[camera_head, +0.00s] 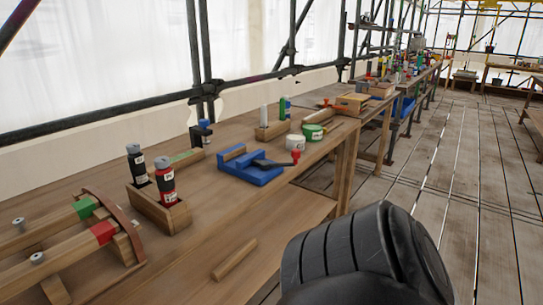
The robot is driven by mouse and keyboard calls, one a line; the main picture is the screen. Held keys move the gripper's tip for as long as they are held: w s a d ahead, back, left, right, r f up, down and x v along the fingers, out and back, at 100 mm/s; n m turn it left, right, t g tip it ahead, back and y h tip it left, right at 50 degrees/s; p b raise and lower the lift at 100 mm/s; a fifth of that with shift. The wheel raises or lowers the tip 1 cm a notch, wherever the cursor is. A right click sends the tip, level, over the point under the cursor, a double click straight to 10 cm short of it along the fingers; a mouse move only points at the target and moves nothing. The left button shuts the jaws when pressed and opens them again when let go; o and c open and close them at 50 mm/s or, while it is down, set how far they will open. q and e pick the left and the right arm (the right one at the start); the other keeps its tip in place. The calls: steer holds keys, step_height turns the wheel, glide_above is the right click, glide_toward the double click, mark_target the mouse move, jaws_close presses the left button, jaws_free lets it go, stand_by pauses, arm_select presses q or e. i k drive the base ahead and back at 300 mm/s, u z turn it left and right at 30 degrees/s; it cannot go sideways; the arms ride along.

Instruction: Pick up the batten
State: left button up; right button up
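A short, plain wooden batten (234,260) lies flat and loose on the wooden workbench (190,268), near its front edge. It lies at a slant and nothing touches it. Neither my left nor my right gripper is in view. A black, ribbed part at the bottom right looks like a link of my own arm and is well apart from the batten.
A wooden holder (160,210) with two bottles stands behind the batten. A clamped timber frame (75,240) is at left. A blue vise-like tool (250,170), a white tub (295,142) and a green tub (313,132) stand farther back. Bench around the batten is clear.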

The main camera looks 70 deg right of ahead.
mark_target(179, 161)
steer(key=z, duration=2.3)
